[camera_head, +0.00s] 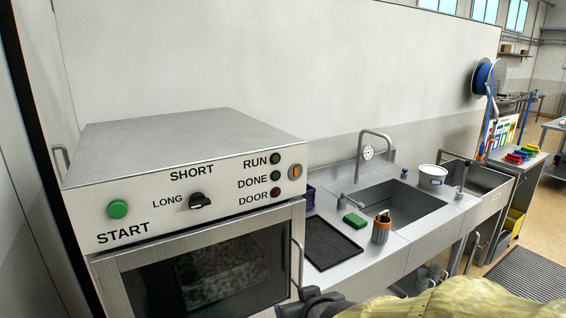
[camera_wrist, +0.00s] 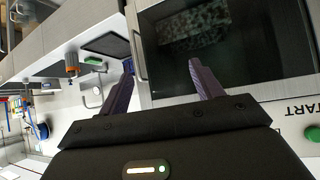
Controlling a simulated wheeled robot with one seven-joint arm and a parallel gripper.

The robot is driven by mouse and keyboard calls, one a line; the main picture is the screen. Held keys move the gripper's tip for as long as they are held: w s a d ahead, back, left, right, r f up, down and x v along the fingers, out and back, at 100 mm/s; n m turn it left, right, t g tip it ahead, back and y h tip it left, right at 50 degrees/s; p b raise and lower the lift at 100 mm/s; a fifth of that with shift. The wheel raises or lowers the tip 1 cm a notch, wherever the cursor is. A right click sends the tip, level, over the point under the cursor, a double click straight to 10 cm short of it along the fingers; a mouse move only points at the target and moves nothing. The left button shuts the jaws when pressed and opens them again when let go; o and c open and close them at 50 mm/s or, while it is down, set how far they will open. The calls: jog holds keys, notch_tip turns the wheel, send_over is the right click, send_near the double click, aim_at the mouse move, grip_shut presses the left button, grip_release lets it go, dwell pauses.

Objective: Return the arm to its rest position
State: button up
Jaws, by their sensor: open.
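My gripper (camera_wrist: 160,66) is open and empty in the wrist view, its two dark fingers apart in front of the dryer door. In the head view only a dark part of it shows at the bottom edge, right of the door. The dryer (camera_head: 190,150) is a steel box with a green START button (camera_head: 118,209), a black knob (camera_head: 200,201) and dark RUN, DONE and DOOR lamps. Its glass door (camera_head: 210,275) looks shut, with a mottled grey thing dimly visible behind the glass. The door also shows in the wrist view (camera_wrist: 235,70). The fingers hold nothing.
Right of the dryer, a steel counter carries a black tray (camera_head: 330,243), a green sponge (camera_head: 355,220), an orange-and-dark cup (camera_head: 381,228) and a white tub (camera_head: 431,177) beside the sink (camera_head: 400,205). The door handle (camera_head: 297,262) stands out near my gripper. Open floor lies far right.

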jog(key=s+d+f+m+g+h, duration=0.3)
jog(key=s+d+f+g, duration=0.4)
jog(key=d, duration=0.5)
notch_tip(320, 180, down, 3)
jog(key=shift+s+d+r+m, duration=0.2)
jog(key=shift+s+m, duration=0.1)
jog(key=shift+s, duration=0.25)
jog(key=shift+w+a+f, duration=0.1)
jog(key=shift+w, duration=0.05)
